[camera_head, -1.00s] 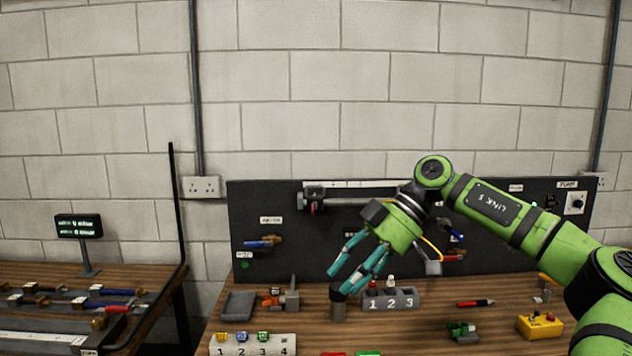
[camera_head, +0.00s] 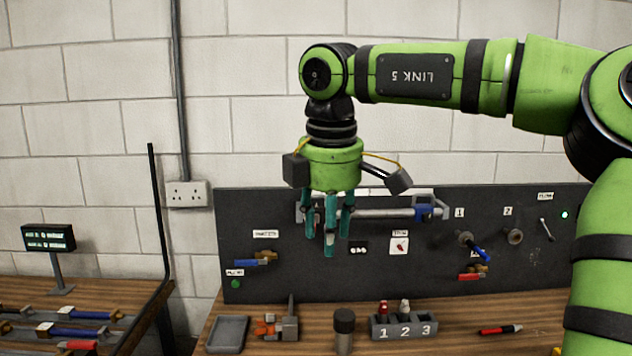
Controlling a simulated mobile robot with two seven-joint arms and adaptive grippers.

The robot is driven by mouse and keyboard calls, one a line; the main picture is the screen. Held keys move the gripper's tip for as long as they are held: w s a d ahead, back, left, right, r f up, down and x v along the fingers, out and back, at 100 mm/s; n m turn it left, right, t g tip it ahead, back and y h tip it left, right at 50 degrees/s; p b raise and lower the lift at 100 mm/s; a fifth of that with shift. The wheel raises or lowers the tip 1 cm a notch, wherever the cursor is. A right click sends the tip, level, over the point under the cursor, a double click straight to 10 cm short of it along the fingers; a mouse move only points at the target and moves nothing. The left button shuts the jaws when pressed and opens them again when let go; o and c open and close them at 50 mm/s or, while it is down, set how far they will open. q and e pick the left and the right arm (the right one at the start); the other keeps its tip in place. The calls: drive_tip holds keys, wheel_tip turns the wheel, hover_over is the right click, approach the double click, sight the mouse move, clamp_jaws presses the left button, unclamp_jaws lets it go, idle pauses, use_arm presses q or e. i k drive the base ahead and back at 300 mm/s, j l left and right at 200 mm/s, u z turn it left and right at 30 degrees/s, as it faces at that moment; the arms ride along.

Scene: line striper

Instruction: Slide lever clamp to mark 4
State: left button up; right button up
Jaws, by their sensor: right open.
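A horizontal grey rail (camera_head: 385,213) runs across the upper part of the dark back panel. A blue block (camera_head: 428,208) sits near its right end; it looks like the lever clamp, though I cannot be sure. A white strip runs just above the rail; I cannot read its marks or find mark 4. My right gripper (camera_head: 329,242) points straight down, open and empty, in front of the rail's left part and left of the blue block. Its fingers hide some of the rail, and I cannot tell their distance from it. My left gripper is out of view.
On the wooden bench stand a grey tray (camera_head: 228,334), an orange-and-grey device (camera_head: 284,322), a dark-capped cylinder (camera_head: 344,332) and a numbered holder (camera_head: 403,328). Valves with blue and red handles stick out of the panel (camera_head: 350,280). A second bench with several tools lies left.

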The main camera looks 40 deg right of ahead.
sight(319, 208)
drive_tip(key=i+l, duration=0.55)
drive_tip(key=l, duration=0.15)
drive_tip(key=i+l, duration=0.55)
drive_tip(key=l, duration=0.15)
